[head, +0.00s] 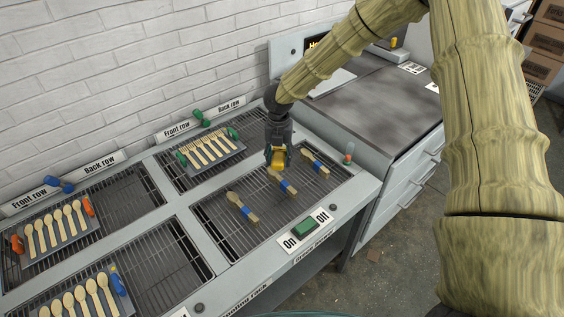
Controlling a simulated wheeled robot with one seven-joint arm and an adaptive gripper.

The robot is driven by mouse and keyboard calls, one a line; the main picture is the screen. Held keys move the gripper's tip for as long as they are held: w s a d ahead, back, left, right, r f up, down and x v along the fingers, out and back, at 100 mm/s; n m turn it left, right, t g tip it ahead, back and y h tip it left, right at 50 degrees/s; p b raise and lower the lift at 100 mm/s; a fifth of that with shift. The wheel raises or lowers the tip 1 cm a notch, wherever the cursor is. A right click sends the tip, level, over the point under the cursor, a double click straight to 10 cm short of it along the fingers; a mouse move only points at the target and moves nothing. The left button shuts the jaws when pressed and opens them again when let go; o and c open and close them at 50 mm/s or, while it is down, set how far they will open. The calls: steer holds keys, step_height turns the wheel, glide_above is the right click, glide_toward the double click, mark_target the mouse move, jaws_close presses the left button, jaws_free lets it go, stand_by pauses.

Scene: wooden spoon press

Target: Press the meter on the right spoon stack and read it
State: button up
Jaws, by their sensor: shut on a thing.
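My gripper (278,152) points down and is shut on a small yellow-orange thing (278,160), which looks like the meter. Its reading cannot be made out. Three spoon stacks with blue bands lie on the near right rack. The right spoon stack (316,162) is to the right of my gripper and apart from it. The middle stack (282,181) is just below the held thing in the picture; I cannot tell whether they touch. The left stack (242,206) lies further left.
A green switch block (305,228) between On and Off labels sits on the rack's front edge. An orange-topped post (348,155) stands at the right corner. A dark-topped counter (375,110) is beyond.

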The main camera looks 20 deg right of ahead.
steer(key=w+d, duration=0.3)
steer(key=d, duration=0.8)
steer(key=shift+m, duration=0.3)
steer(key=shift+w+d+f+b, duration=0.15)
steer(key=shift+f+b, duration=0.9)
steer(key=shift+f, duration=0.65)
steer(key=shift+s+d+f+b, duration=0.1)
steer(key=shift+f+b, duration=0.95)
steer(key=shift+f, duration=0.6)
steer(key=o, duration=0.4)
steer(key=c, duration=0.4)
steer(key=shift+f, duration=0.35)
steer(key=shift+r, duration=0.1)
step_height(320, 180, up, 7)
steer(key=p, duration=0.4)
